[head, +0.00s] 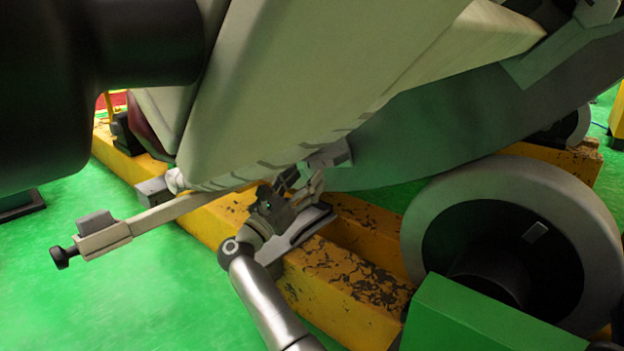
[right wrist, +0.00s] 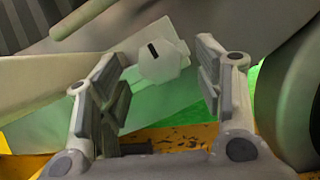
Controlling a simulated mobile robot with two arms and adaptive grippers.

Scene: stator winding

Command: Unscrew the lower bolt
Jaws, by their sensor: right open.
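In the right wrist view a pale bolt (right wrist: 165,62), with a faceted head and a dark slot mark, sits between the two fingers of my right gripper (right wrist: 158,60). In the head view my right gripper (head: 296,190) is under the large pale housing, above the yellow beam. The bolt cannot be made out clearly there. My left gripper is not in view.
The large pale housing (head: 300,80) hangs over my right gripper. A yellow beam (head: 345,265) with worn paint runs below it. A pale wheel-like ring (head: 425,225) stands to the right, beside a green block (head: 480,320). A bar with a black knob (head: 62,257) sticks out left. Green floor is free at left.

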